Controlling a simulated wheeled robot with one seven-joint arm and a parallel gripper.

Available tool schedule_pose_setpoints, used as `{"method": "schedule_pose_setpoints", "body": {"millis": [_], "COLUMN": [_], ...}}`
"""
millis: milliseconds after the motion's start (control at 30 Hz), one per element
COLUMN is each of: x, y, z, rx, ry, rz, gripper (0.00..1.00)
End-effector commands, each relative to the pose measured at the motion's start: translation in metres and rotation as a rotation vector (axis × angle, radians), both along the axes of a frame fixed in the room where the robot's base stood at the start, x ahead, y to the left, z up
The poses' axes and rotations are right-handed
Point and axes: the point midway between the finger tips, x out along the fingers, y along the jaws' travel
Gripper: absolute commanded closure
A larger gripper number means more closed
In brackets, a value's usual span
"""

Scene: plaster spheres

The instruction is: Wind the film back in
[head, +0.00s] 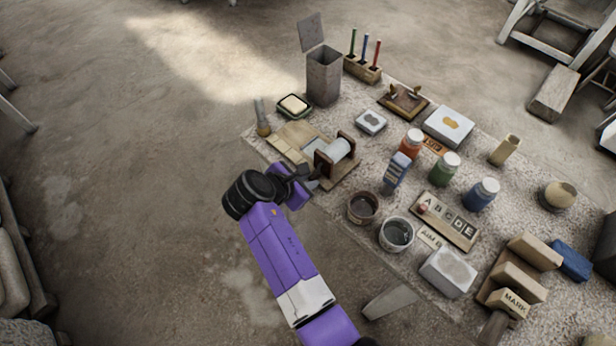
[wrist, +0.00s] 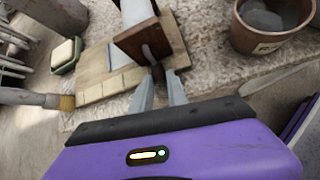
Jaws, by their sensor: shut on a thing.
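A pale film roll (head: 338,150) sits between two brown wooden end plates on a wooden base at the table's near left edge. In the wrist view its near end plate (wrist: 150,42) and part of the roll (wrist: 135,12) show. My gripper (wrist: 160,92) is shut on a small dark crank handle (wrist: 158,71) on the near side of that plate. In the head view my gripper (head: 314,182) is low beside the winder, and its fingertips are hard to make out. A pale film strip (head: 312,147) appears to lie on the board left of the roll.
A brown pot (head: 362,207) stands close to the right of my gripper, with a grey bucket (head: 397,234) beyond it. A brush (head: 262,118) and a soap dish (head: 294,106) are to the left. Paint jars (head: 411,143) stand farther right. Open floor lies left of the table.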

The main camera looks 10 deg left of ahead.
Motion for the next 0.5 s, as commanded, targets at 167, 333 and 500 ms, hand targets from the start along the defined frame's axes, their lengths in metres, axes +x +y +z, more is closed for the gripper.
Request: {"method": "schedule_pose_setpoints", "body": {"millis": [167, 333, 500], "x": [0.0000, 0.0000, 0.0000], "y": [0.0002, 0.0002, 0.0002], "z": [0.0000, 0.0000, 0.0000], "rx": [0.000, -0.001, -0.002], "ry": [-0.001, 0.000, 0.001], "rz": [-0.002, -0.001, -0.001], "gripper": [1.00, 0.59, 0.59]}}
